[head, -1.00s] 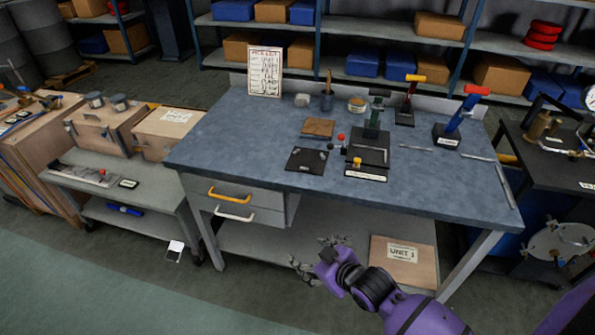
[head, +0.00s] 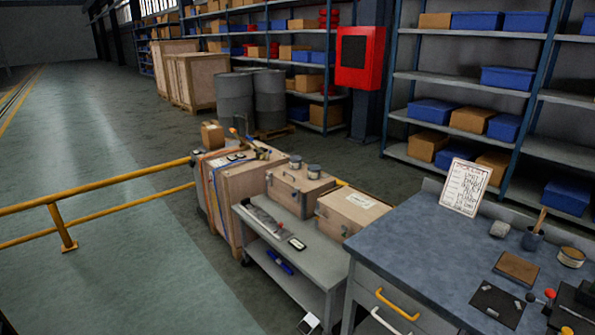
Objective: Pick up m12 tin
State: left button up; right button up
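Two small grey tins, one at the left (head: 295,162) and one at the right (head: 314,171), stand on top of a wooden chest (head: 298,190) on the grey trolley. Another round tin (head: 571,256) with a pale yellowish band stands on the blue-grey workbench at the right. No lettering on any tin is readable, so I cannot tell which one is the M12 tin. Neither of my grippers is in view.
The grey trolley (head: 325,268) stands left of the workbench (head: 400,237), with a wooden box (head: 352,212) beside the chest. A strapped crate (head: 232,196) is further left. A yellow railing (head: 110,182) borders the open floor at left. Drums and shelves stand behind.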

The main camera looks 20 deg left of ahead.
aim_at(295, 161)
jog(key=i+j+z, duration=0.1)
jog(key=j, duration=0.8)
jog(key=i+j+z, duration=0.1)
jog(key=i+j, duration=0.2)
jog(key=j, duration=0.65)
jog(key=i+j+z, duration=0.1)
jog(key=j, duration=0.85)
jog(key=i+j+z, duration=0.1)
jog(key=j, duration=0.85)
jog(key=i+j+z, duration=0.1)
jog(key=j, duration=0.85)
